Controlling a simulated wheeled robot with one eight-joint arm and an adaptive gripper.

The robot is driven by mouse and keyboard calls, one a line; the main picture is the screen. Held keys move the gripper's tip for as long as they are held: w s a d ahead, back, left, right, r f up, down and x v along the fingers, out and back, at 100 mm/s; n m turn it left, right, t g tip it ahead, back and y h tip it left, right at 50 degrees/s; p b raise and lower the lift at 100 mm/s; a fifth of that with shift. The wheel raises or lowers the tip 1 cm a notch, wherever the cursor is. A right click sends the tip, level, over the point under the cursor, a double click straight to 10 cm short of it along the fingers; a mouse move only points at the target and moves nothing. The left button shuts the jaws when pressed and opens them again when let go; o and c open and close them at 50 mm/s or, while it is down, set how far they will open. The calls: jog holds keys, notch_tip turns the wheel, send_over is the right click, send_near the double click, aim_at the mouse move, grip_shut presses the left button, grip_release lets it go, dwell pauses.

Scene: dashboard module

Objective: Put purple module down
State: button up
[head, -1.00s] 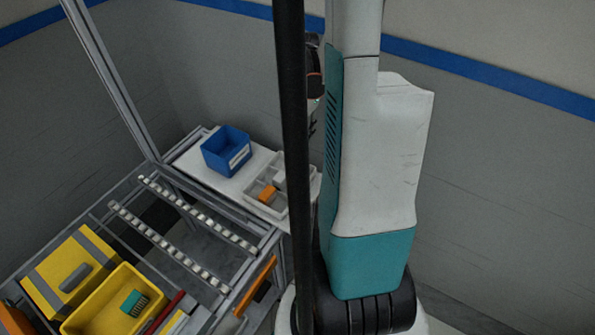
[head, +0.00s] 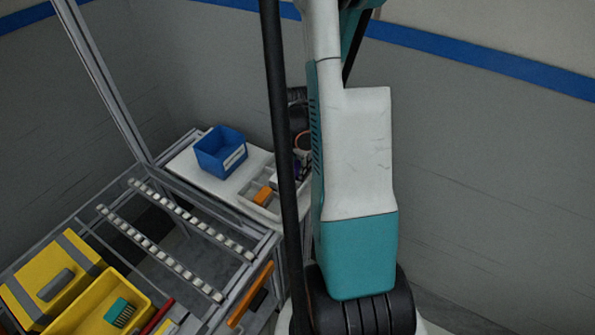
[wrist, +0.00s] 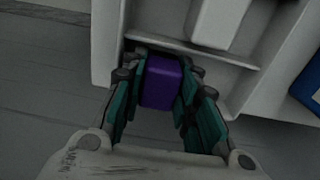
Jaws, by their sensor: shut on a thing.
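The purple module (wrist: 161,82) is a small block with rounded edges, seen in the wrist view between the fingers of my gripper (wrist: 160,88). My gripper is shut on it, with a teal-lined finger on each side. The module is at the edge of the grey-white compartment tray (wrist: 270,85), over or in a compartment; I cannot tell whether it touches the tray floor.
An orange block (head: 263,196) lies in a tray compartment. A white block (wrist: 220,20) sits in the tray beside the module. A blue bin (head: 220,152) stands left of the tray on the white shelf (head: 184,160). A yellow bin (head: 88,310) with a brush is at lower left.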

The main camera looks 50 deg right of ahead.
aim_at(297, 165)
jog(key=o, duration=0.8)
jog(key=shift+f, duration=0.2)
jog(key=shift+c, duration=0.2)
jog(key=shift+r, duration=0.15)
notch_tip(297, 165, up, 12)
jog(key=p, duration=0.5)
